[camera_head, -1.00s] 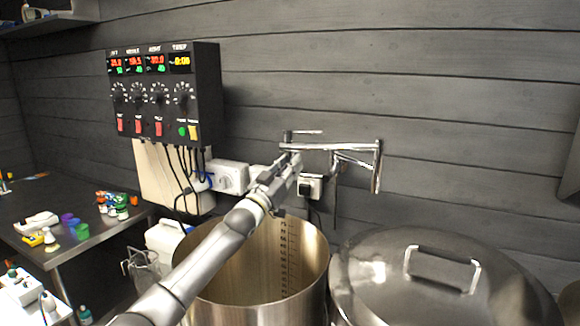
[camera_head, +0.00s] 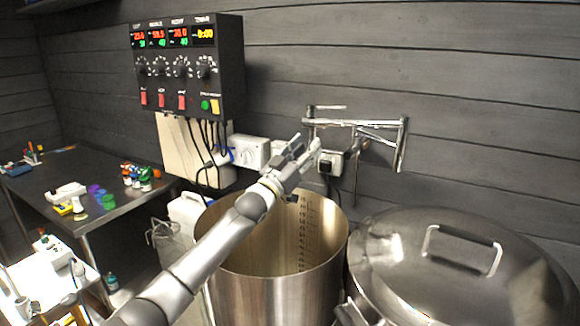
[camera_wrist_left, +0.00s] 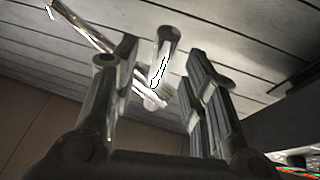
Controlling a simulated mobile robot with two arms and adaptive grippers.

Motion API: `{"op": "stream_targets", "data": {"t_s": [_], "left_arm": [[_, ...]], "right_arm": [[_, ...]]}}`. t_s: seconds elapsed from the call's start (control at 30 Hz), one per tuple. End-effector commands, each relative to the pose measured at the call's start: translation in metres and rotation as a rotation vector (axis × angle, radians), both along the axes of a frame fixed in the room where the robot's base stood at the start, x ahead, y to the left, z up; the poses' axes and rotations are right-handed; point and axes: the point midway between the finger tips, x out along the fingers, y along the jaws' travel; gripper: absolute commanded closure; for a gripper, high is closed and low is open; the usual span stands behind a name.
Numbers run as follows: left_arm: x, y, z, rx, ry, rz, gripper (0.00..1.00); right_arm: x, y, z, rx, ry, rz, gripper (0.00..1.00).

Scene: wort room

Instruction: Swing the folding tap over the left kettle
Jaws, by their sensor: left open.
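The chrome folding tap (camera_head: 358,123) is on the dark plank wall behind the kettles, its jointed arms folded near the wall and its spout end hanging down at the right. The left kettle (camera_head: 275,285) is an open steel pot below and left of it. My left gripper (camera_head: 306,147) is open and empty above the kettle's back rim, close to the tap's left end. In the left wrist view, a chrome tube of the tap (camera_wrist_left: 166,48) shows between the open fingers (camera_wrist_left: 160,85); I cannot tell whether they touch it. My right gripper is not in view.
A lidded steel kettle (camera_head: 400,275) stands close at the right. A control box (camera_head: 187,70) with hanging cables and white wall sockets (camera_head: 249,151) is left of the tap. A steel table (camera_head: 45,205) with small items stands at the left.

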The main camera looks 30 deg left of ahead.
Motion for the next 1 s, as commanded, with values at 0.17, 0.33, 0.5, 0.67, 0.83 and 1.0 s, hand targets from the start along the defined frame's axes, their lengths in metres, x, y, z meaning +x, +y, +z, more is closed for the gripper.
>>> {"op": "stream_targets", "data": {"t_s": [0.17,0.33,0.5,0.67,0.83,1.0], "left_arm": [[-0.027,0.005,-0.013,0.001,0.003,-0.001,0.59],[-0.051,0.010,-0.022,0.001,0.001,-0.001,0.59],[-0.066,0.013,-0.029,0.001,0.001,-0.001,0.59],[-0.073,0.015,-0.031,0.001,0.000,-0.001,0.59],[-0.075,0.015,-0.031,0.001,0.000,0.000,0.59],[-0.074,0.015,-0.031,0.001,0.000,0.000,0.59]], "right_arm": [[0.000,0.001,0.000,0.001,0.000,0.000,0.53],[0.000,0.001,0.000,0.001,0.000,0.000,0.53],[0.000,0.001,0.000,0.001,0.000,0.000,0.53],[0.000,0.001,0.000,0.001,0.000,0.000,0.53],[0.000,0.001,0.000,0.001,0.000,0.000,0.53],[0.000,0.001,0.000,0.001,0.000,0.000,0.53]]}}
